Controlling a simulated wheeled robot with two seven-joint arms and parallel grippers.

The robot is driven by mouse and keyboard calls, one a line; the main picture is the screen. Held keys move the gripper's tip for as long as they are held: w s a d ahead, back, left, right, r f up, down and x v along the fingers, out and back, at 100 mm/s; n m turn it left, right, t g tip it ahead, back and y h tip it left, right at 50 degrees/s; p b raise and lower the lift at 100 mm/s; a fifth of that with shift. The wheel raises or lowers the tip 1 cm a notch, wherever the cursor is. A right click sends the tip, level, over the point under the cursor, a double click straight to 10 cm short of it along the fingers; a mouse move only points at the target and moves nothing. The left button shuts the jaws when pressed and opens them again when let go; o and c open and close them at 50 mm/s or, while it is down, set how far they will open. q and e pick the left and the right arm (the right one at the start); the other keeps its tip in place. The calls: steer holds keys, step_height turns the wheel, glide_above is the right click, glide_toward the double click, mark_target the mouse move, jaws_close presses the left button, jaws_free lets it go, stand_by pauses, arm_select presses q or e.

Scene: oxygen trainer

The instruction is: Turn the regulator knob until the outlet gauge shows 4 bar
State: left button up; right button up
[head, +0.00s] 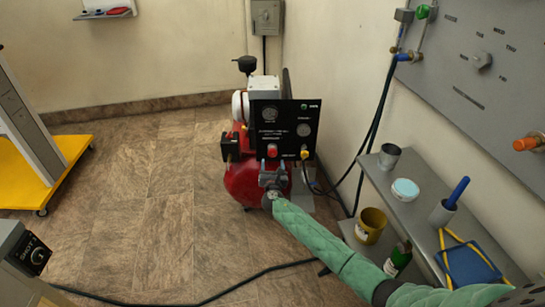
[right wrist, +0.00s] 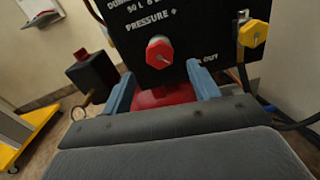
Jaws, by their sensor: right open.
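The black compressor panel (head: 285,138) stands upright above a red tank (head: 243,181). The regulator knob (head: 271,150) is red; in the right wrist view the red six-sided knob (right wrist: 159,51) sits under the word "PRESSURE +". Two round gauges show on the panel, one at upper left (head: 270,114) and one at right (head: 303,129); their needles are too small to read, and I cannot tell which is the outlet gauge. My right gripper (head: 272,172) is open just below and in front of the red knob. Its blue fingers (right wrist: 162,86) stand apart, with the knob beyond their tips. My left gripper is out of view.
A yellow knob (right wrist: 252,33) marked "OUT" sits right of the red knob. A black box (right wrist: 90,78) juts out on the left. A cable (head: 230,285) crosses the floor.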

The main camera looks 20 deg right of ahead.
mark_target(273, 154)
steer(key=shift+x, duration=2.9)
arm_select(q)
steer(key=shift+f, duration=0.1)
arm_select(e)
steer(key=shift+f, duration=0.1)
steer(key=c, duration=1)
steer(key=shift+o, duration=0.2)
steer(key=shift+n+p, duration=0.55)
steer(key=shift+n, duration=0.05)
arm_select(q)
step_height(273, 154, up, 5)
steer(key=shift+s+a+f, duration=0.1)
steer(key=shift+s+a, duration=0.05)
arm_select(e)
steer(key=o, duration=1)
steer(key=shift+c, duration=0.2)
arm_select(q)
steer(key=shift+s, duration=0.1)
